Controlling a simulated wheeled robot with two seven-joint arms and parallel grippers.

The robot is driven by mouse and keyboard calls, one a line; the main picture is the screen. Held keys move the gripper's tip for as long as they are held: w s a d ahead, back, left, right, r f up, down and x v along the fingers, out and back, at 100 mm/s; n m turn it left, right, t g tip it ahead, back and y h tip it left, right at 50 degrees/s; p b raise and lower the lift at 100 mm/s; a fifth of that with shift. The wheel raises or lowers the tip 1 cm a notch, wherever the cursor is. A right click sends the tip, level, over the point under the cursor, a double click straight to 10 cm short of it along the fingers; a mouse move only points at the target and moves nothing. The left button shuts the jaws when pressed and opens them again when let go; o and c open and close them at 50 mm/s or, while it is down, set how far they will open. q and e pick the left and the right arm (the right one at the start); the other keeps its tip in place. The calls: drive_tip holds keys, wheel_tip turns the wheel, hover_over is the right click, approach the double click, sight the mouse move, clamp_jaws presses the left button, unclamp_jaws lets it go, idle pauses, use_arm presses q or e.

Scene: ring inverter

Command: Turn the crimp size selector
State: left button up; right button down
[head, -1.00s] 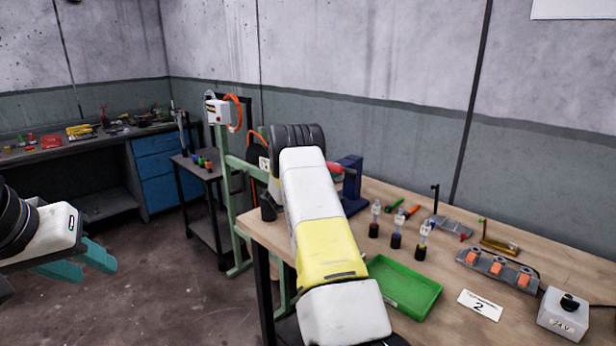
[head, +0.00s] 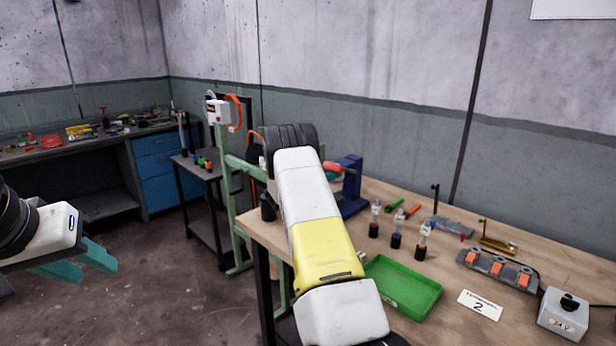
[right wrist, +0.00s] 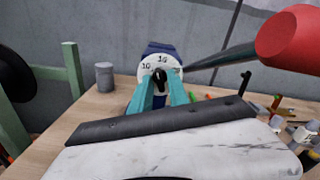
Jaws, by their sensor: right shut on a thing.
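The crimp size selector is a dark knob (right wrist: 160,76) on a round white dial (right wrist: 151,65) in the right wrist view. The numbers 10 and 16 show on the dial's upper part. The dial is on the front of a blue crimp press (head: 352,188), partly hidden behind my right arm in the head view. My right gripper (right wrist: 162,88) has its teal fingers on either side of the knob and is shut on it. The fingers hide the dial's lower part. My left gripper (head: 100,268) is open and empty at the left, away from the bench.
A red-handled lever (right wrist: 290,42) reaches out close on the right in the wrist view. A grey cylinder (right wrist: 105,76) stands left of the press. On the bench are a green tray (head: 405,288), several small bottle-like pieces, an orange-marked strip (head: 497,268) and a grey box (head: 564,314).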

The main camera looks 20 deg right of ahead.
drive_tip(key=shift+a+m, duration=0.1)
drive_tip(key=shift+m, duration=8)
drive_tip(key=c, duration=1.5)
unclamp_jaws()
drive_tip(key=shift+c, duration=0.2)
